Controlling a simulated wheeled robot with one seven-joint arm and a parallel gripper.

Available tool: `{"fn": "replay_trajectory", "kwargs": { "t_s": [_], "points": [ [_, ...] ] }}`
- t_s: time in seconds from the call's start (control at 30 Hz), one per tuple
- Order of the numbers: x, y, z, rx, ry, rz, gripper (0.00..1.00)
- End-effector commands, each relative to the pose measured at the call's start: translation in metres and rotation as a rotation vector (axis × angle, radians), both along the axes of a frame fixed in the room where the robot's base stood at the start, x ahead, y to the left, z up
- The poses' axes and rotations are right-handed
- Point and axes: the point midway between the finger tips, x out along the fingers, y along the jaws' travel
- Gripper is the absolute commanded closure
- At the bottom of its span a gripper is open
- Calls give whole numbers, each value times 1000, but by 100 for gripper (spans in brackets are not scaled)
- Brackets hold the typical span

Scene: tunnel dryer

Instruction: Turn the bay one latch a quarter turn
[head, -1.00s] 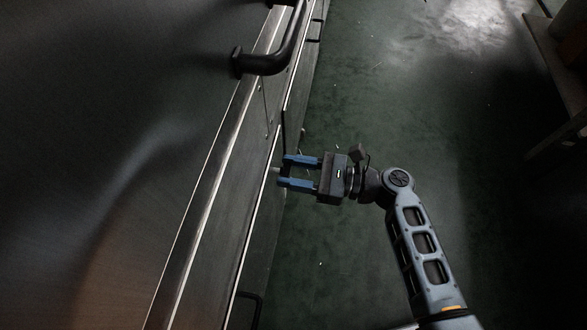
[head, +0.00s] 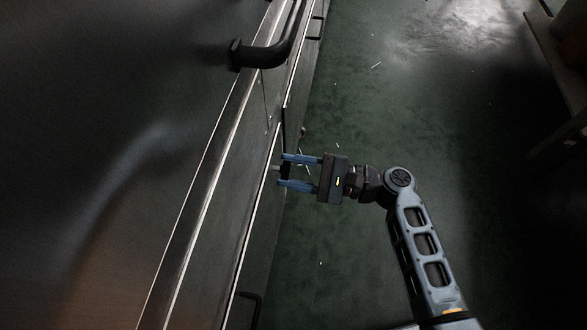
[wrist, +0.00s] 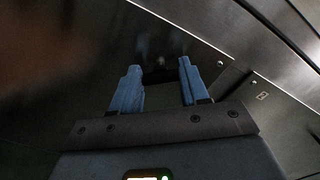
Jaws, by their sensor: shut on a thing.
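The latch (head: 276,168) is a small dark piece on the side face of the dryer cabinet, at the centre of the head view. In the wrist view the latch (wrist: 160,75) shows as a dark bar with a pale round spot above it, between the fingertips. My gripper (head: 283,170) reaches it from the right, with its two blue fingers on either side. My gripper (wrist: 160,68) is shut on the latch in the wrist view. The latch's exact angle is too dark to read.
A thick black handle (head: 264,55) sticks out from the cabinet (head: 205,165) above my gripper. A smaller dark handle (head: 250,308) is lower down. The green floor (head: 430,140) to the right is mostly clear. A bench-like thing (head: 562,60) stands at the far right.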

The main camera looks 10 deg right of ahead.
Motion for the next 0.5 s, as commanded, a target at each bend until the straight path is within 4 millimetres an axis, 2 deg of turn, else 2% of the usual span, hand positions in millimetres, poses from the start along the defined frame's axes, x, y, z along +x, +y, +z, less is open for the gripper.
{"fn": "replay_trajectory", "kwargs": {
  "t_s": [0.5],
  "points": [
    [-2, 0, -5, -186, -452, -1, 86]
  ]
}}
